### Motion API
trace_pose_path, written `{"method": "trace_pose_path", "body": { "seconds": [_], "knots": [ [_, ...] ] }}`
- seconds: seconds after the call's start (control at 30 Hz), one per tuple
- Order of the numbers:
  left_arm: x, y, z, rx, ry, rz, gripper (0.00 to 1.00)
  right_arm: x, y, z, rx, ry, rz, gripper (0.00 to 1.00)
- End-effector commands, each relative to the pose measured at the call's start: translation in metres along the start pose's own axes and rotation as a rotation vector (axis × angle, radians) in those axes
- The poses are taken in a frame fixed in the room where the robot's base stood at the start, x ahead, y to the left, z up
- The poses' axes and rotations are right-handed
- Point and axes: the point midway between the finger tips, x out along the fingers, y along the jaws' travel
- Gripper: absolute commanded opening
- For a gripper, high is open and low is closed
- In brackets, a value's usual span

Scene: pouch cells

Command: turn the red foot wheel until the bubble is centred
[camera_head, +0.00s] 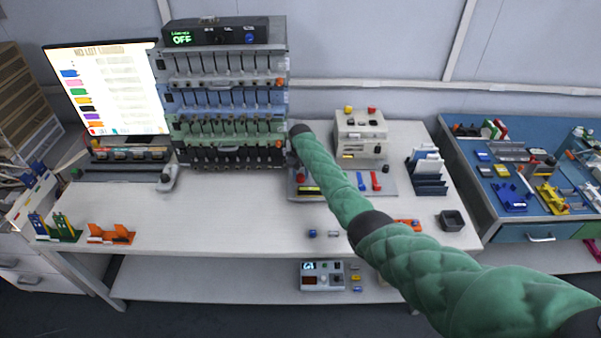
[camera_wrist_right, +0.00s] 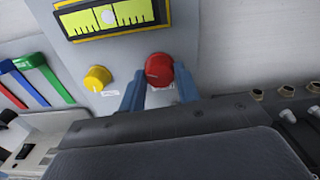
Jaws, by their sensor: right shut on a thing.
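The red foot wheel (camera_wrist_right: 159,69) is a round red knob on a grey plate, low centre in the right wrist view. My right gripper (camera_wrist_right: 160,84) has its two blue fingers on either side of it and is shut on it. The level vial (camera_wrist_right: 85,24) is a yellow-green strip with dark marks in a black frame, above the wheel. Its pale bubble (camera_wrist_right: 108,16) sits near the middle of the strip; an exact offset is hard to tell. In the head view the plate (camera_head: 337,191) is partly behind my green-sleeved right arm. My left gripper is not in view.
A yellow knob (camera_wrist_right: 97,78) is left of the wheel, with green and blue bars beyond. The cell rack (camera_head: 225,97) stands behind, left of my arm. A beige box (camera_head: 361,133) and blue file holder (camera_head: 428,178) stand right. The front-left tabletop is mostly clear.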

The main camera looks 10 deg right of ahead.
Motion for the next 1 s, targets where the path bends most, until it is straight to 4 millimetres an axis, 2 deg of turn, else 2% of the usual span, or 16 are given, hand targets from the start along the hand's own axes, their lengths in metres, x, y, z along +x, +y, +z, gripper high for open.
{"method": "trace_pose_path", "body": {
  "seconds": [0.13, 0.3, 0.7, 0.97, 1.0],
  "knots": [
    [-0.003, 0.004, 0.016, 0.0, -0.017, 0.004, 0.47, -0.004, 0.0, -0.002, 0.092, 0.004, -0.002, 0.1],
    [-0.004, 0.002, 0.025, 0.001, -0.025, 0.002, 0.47, -0.004, 0.0, -0.002, 0.169, 0.004, -0.002, 0.1],
    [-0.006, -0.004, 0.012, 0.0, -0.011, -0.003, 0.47, -0.003, 0.0, -0.002, 0.228, 0.005, -0.001, 0.1],
    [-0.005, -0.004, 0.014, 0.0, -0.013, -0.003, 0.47, -0.003, 0.0, -0.002, 0.228, 0.006, -0.001, 0.1],
    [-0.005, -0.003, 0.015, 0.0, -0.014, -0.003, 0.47, -0.003, 0.0, -0.002, 0.228, 0.006, -0.001, 0.36]
  ]
}}
